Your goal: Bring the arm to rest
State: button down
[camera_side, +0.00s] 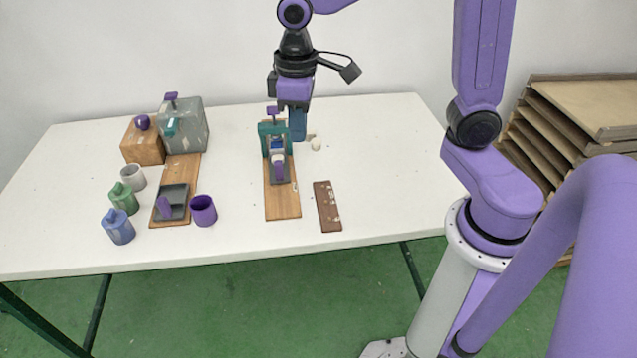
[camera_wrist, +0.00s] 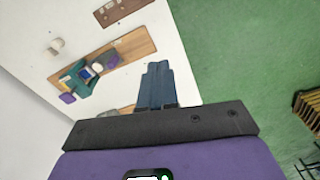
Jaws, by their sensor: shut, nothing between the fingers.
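My gripper (camera_side: 298,134) hangs from the purple arm above the table's (camera_side: 380,150) back middle, fingers pointing down. Its blue fingers are together with nothing between them. They also show closed in the wrist view (camera_wrist: 157,68), over the white table edge with green floor beyond. In the side view the fingers appear just right of a teal frame (camera_side: 265,130) on a wooden board (camera_side: 283,208); I cannot tell the exact gap. The teal frame also shows at the left of the wrist view (camera_wrist: 84,88).
At left stand a grey box (camera_side: 192,128), a wooden box (camera_side: 146,150), a white cup (camera_side: 133,178), green (camera_side: 124,198) and blue jars (camera_side: 118,228), a purple cup (camera_side: 203,211) and a dark tray (camera_side: 173,197). A brown strip (camera_side: 327,207) lies right of the board. The table's right side is clear.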

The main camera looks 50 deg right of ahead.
jog(key=s+d+f+n, duration=0.1)
jog(key=s+d+n, duration=0.1)
jog(key=s, duration=0.7)
jog(key=s+d+f+n, duration=0.2)
jog(key=s+n, duration=0.2)
jog(key=s, duration=0.6)
